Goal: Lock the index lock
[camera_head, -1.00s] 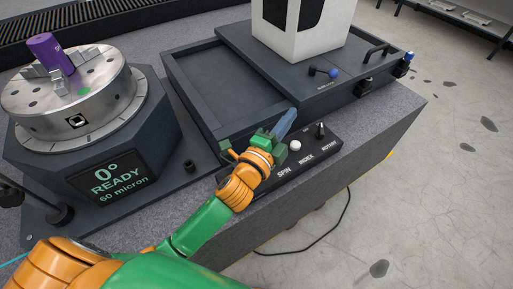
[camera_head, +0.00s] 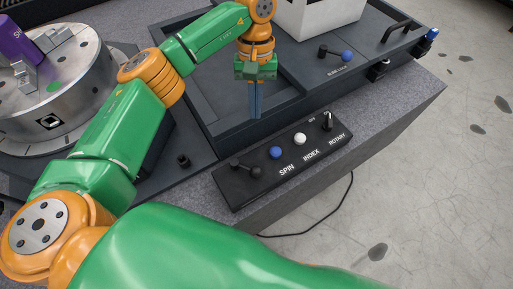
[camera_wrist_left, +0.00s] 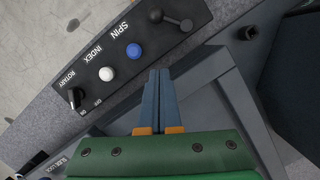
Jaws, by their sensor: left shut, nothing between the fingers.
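The black control panel (camera_head: 280,165) carries a white button (camera_head: 300,139) by the word INDEX. It also has a blue button (camera_head: 275,153) by SPIN, a rotary switch (camera_head: 327,122) by ROTARY and a black ball lever (camera_head: 245,170) at its left end. I read no label saying index lock. My left gripper (camera_head: 256,114) is shut and empty, with blue-grey fingers pointing down behind the panel in the head view. My right gripper is not in view.
The round metal chuck (camera_head: 52,90) with a purple part (camera_head: 17,43) stands at the left. A slide lever with a blue knob (camera_head: 346,56) and a white block (camera_head: 318,15) are at the upper right. A cable (camera_head: 345,205) hangs off the bench front.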

